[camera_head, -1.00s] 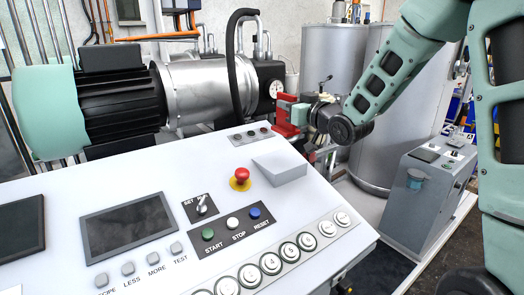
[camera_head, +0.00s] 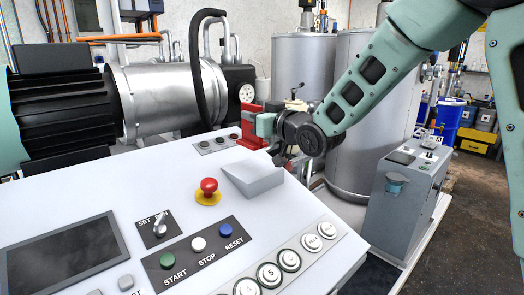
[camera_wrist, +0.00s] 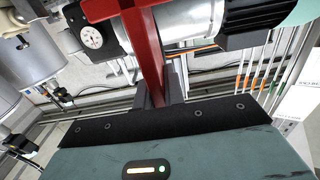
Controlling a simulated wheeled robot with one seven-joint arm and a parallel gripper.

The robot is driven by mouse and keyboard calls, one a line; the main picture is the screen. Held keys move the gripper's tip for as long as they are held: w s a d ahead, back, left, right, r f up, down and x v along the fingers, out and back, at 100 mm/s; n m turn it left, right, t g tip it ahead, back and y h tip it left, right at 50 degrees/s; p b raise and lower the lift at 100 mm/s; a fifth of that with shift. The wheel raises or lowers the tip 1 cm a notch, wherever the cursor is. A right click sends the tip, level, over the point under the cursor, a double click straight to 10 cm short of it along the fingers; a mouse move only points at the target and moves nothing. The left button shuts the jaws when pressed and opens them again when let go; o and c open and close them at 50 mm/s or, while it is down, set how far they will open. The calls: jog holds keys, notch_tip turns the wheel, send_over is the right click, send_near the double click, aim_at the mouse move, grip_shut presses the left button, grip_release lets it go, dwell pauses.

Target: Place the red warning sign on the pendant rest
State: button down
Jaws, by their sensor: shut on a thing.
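The red warning sign (camera_head: 251,117) is held in my gripper (camera_head: 262,125), just beyond the far edge of the white control console. In the wrist view the red sign (camera_wrist: 150,50) stands out between the dark fingers of my gripper (camera_wrist: 160,92), and part of it is cut off at the top. My gripper is shut on it. A pale wedge-shaped block with a sloped top, which looks like the pendant rest (camera_head: 252,178), sits on the console nearer the camera than my gripper. Its top is bare.
The white console (camera_head: 110,190) carries a red emergency button (camera_head: 208,188), several round buttons and a dark screen (camera_head: 62,258). A pump with a gauge (camera_head: 246,93) stands behind. Steel drums (camera_head: 363,110) and a grey cabinet (camera_head: 405,205) stand to the right.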

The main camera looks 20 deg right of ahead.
aim_at(243, 134)
jog(key=shift+f+p, duration=0.5)
jog(key=shift+f, duration=2.7)
jog(key=shift+f, duration=0.2)
jog(key=c, duration=1.5)
grip_release()
jog(key=shift+r, duration=0.1)
jog(key=shift+r, duration=0.2)
jog(key=b+v, duration=0.4)
jog(key=v, duration=0.8)
